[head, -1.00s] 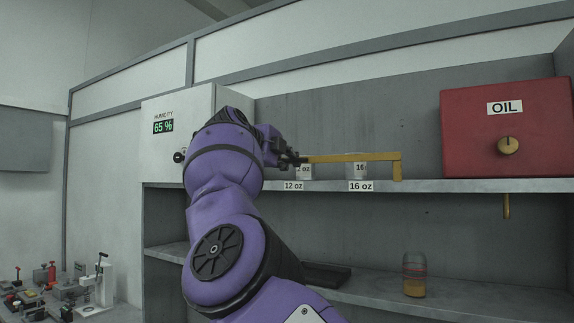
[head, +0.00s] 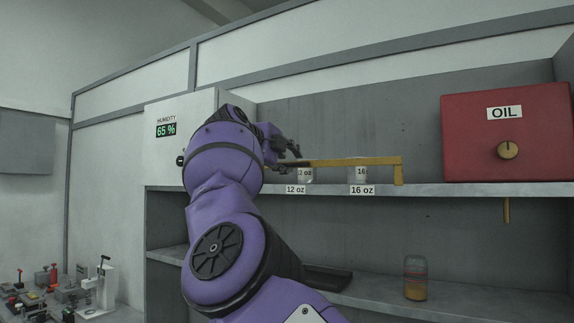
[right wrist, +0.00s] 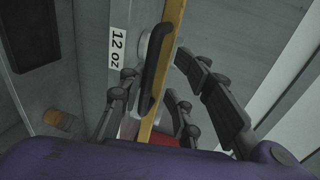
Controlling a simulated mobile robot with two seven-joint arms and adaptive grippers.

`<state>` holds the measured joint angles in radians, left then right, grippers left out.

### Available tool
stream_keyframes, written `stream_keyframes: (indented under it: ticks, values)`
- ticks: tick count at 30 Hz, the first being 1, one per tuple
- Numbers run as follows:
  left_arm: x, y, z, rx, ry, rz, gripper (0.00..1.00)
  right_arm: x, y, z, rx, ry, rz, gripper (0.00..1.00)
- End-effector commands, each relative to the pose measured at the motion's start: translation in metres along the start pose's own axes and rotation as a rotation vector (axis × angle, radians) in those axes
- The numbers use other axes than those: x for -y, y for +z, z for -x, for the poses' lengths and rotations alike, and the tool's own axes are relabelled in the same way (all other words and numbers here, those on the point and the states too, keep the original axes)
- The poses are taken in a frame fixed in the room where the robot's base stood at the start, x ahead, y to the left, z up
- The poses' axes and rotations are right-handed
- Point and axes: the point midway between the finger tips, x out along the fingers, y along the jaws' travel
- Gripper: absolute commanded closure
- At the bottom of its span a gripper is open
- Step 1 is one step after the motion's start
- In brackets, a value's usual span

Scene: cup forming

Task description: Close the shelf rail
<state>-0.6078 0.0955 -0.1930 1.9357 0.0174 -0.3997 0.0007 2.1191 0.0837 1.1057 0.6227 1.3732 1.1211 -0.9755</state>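The shelf rail (head: 345,162) is a yellow bar across the front of the upper shelf, with a bent-down right end. It stands in front of two clear cups, one marked 12 oz (head: 305,175) and one marked 16 oz (head: 359,174). My right gripper (head: 288,157) is at the rail's left part. In the right wrist view the rail (right wrist: 172,30) runs between the spread fingers of the gripper (right wrist: 154,68), with a black handle-like piece (right wrist: 156,66) along it. The gripper looks open; whether a finger touches the rail, I cannot tell. My left gripper is out of view.
A red OIL box (head: 480,140) stands on the upper shelf (head: 430,189) at the right. A white humidity cabinet (head: 163,160) is on the left, behind my right arm. A jar (head: 415,277) and a dark tray (head: 328,279) are on the lower shelf.

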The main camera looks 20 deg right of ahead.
Motion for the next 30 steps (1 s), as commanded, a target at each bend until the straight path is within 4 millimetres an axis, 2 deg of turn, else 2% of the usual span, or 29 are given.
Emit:
stream_keyframes:
  ticks: [8, 12, 17, 24, 30]
  values:
    - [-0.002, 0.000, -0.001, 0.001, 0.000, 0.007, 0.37, -0.005, 0.000, -0.003, -0.002, 0.007, 0.002, 0.72]
    - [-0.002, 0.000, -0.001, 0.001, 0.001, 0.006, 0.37, -0.005, 0.001, 0.005, -0.001, 0.006, 0.002, 0.72]
    - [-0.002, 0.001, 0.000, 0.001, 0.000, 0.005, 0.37, -0.005, 0.002, 0.034, 0.000, 0.006, 0.000, 0.72]
    - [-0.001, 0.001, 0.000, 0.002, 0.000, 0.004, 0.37, -0.003, 0.002, 0.085, 0.001, 0.004, 0.000, 0.72]
    - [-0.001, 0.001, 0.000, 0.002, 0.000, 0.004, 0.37, -0.003, 0.000, 0.111, -0.002, 0.005, 0.001, 0.72]
